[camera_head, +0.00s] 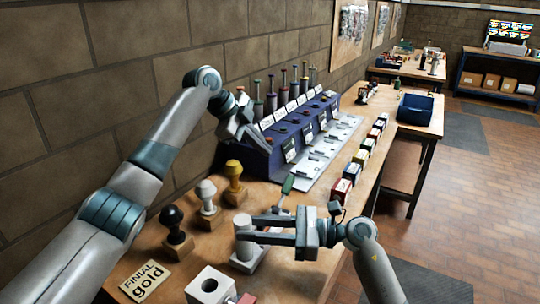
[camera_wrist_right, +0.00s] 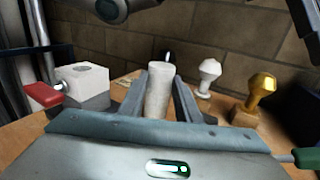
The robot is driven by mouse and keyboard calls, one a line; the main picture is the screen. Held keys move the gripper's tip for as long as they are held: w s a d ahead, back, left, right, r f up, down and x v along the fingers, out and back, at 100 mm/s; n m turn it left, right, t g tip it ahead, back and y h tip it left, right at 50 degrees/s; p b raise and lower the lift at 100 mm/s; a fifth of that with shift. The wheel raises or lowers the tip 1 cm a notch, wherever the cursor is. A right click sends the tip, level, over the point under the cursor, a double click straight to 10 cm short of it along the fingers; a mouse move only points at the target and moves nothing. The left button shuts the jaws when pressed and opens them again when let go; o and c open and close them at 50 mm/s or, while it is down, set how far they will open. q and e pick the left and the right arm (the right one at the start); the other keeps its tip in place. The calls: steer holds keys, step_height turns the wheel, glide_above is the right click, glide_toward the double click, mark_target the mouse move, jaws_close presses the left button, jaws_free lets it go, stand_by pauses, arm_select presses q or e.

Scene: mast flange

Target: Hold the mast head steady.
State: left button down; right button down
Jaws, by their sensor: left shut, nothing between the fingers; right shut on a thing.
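A pale upright post, seemingly the mast head (camera_head: 244,247), stands near the front of the bench. My right gripper (camera_head: 258,229) is shut around it from the right; in the right wrist view the pale post (camera_wrist_right: 158,92) sits between the two fingers. My left gripper (camera_head: 238,120) is shut and empty, up by the left end of the blue rack, apart from the post. Black (camera_head: 174,224), white (camera_head: 207,197) and gold (camera_head: 234,178) finials stand in a row behind the post. A card (camera_head: 146,280) reads "FINIAL gold".
A white block with a hole (camera_head: 210,286) and a red handle (camera_wrist_right: 43,95) sits at the front. A green-handled tool (camera_head: 288,184) lies behind my right gripper. The blue rack (camera_head: 262,160) holds several coloured-top posts. Several small boxes (camera_head: 352,172) line the bench's right edge.

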stand_by(0.4)
steer(key=c, duration=1.2)
jaws_free()
steer(key=d, duration=0.4)
steer(key=s+d, duration=0.1)
steer(key=d, duration=0.7)
steer(key=shift+s, duration=0.35)
